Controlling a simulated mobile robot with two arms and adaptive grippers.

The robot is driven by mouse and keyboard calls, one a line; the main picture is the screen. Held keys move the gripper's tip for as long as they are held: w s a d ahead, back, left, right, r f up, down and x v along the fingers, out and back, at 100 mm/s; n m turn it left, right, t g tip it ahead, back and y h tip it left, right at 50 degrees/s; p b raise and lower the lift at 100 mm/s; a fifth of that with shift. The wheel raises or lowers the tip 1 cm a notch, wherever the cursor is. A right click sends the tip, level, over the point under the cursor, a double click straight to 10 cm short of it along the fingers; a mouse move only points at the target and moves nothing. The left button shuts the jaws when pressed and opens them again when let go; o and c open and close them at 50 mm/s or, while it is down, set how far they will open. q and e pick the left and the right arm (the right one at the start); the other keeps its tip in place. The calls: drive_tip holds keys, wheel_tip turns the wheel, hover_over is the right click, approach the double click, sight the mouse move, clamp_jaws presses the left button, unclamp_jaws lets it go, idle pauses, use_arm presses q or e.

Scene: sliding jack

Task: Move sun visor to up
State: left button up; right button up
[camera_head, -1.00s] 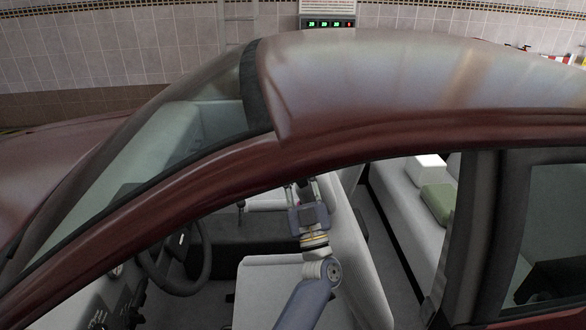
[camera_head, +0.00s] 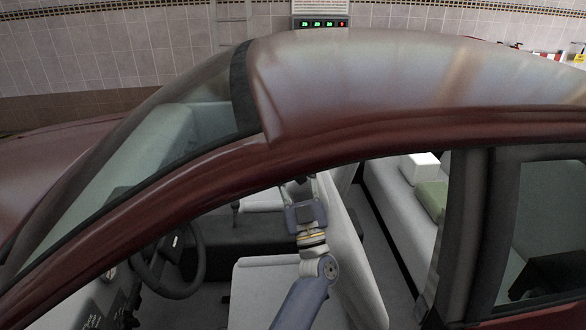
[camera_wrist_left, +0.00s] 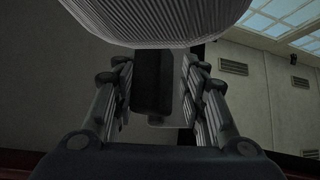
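My left gripper (camera_head: 298,184) is inside the car, just below the roof edge above the front seats, with its fingertips partly hidden by that edge. In the left wrist view, my left gripper (camera_wrist_left: 158,95) has its two fingers spread apart. A dark upright block and a pale panel show between or behind them; I cannot tell whether either is the sun visor or touches a finger. I cannot make out the sun visor in the head view, where the roof (camera_head: 400,85) covers the area behind the windshield top. My right gripper is not in view.
The dark red door frame (camera_head: 220,165) arches over my arm. The steering wheel (camera_head: 203,262) is left of it and the pale front seat (camera_head: 262,285) below. A ribbed grey rounded surface (camera_wrist_left: 155,15) hangs close above the fingers in the wrist view.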

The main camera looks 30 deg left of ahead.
use_arm(q)
drive_tip(key=shift+s+a+f, duration=0.35)
drive_tip(key=shift+a, duration=0.25)
drive_tip(key=s+a+f+m+t+h+p, duration=0.1)
drive_tip(key=s+a+m+t+h+p, duration=0.3)
drive_tip(key=a+m+p, duration=0.15)
drive_tip(key=a+f+b+v, duration=0.1)
drive_tip(key=b+v, duration=0.6)
drive_tip(key=v, duration=0.5)
drive_tip(key=w+d+f+m+g+h+p, duration=0.1)
drive_tip(key=w+d+f+m+h, duration=0.1)
drive_tip(key=d+m+h, duration=0.45)
drive_tip(key=w+d+f+m+g+h, duration=0.1)
drive_tip(key=w+d+f+m+h, duration=0.2)
drive_tip(key=h, duration=0.6)
drive_tip(key=s+d+f+m+g+h, duration=0.1)
drive_tip(key=s+d+f+g, duration=0.1)
drive_tip(key=f, duration=0.3)
drive_tip(key=s+d+f+g+h, duration=0.2)
drive_tip(key=d+f+g, duration=0.1)
drive_tip(key=f, duration=0.3)
drive_tip(key=shift+s+d+f+m+g+b, duration=0.3)
drive_tip(key=shift+s+m+g+b, duration=0.1)
drive_tip(key=shift+g, duration=0.1)
